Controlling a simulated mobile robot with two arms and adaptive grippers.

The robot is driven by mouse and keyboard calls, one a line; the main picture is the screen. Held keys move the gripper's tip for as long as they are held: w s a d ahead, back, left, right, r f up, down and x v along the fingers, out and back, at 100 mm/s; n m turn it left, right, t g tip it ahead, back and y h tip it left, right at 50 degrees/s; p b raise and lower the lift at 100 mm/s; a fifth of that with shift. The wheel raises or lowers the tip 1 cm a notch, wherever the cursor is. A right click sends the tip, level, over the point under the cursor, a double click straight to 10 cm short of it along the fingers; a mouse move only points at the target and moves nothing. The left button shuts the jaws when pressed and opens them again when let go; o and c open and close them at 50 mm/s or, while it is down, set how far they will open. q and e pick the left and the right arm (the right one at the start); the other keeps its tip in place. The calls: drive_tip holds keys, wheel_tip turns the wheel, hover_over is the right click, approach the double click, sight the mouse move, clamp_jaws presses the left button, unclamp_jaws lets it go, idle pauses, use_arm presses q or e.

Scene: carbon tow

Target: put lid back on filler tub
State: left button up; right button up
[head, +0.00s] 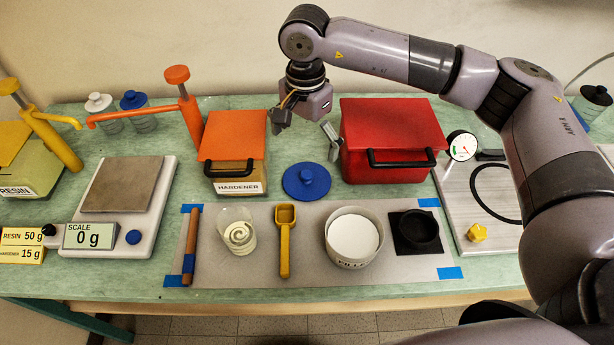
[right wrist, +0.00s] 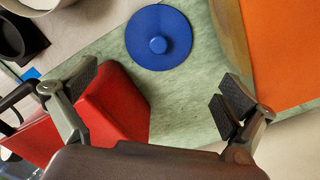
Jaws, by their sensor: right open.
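The blue round lid (head: 306,181) with a centre knob lies flat on the green table, behind the grey mat. The filler tub (head: 354,262) stands uncovered on the mat, in front and to the right of the lid, with white filler inside. My right gripper (head: 305,126) is open and empty, above the table behind the lid, between the hardener box and the red box. In the right wrist view the lid (right wrist: 158,38) is beyond my spread fingers (right wrist: 151,95), apart from them. My left gripper is not in view.
The orange-lidded hardener box (head: 233,135) is left of the lid, the red box (head: 390,125) right. On the mat (head: 320,275) are a clear cup (head: 237,232), a yellow scoop (head: 285,240) and a black holder (head: 414,232). A scale (head: 125,195) stands left.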

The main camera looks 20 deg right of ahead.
sight(308, 175)
drive_tip(key=shift+f+p, duration=0.45)
drive_tip(key=shift+f, duration=2.35)
wheel_tip(308, 175, down, 4)
drive_tip(key=shift+s+r+p, duration=0.1)
drive_tip(key=shift+p, duration=0.9)
drive_tip(key=shift+f, duration=0.7)
drive_tip(key=c, duration=1)
drive_tip(key=shift+s, duration=0.1)
drive_tip(key=shift+c, duration=1.1)
drive_tip(key=shift+d, duration=0.1)
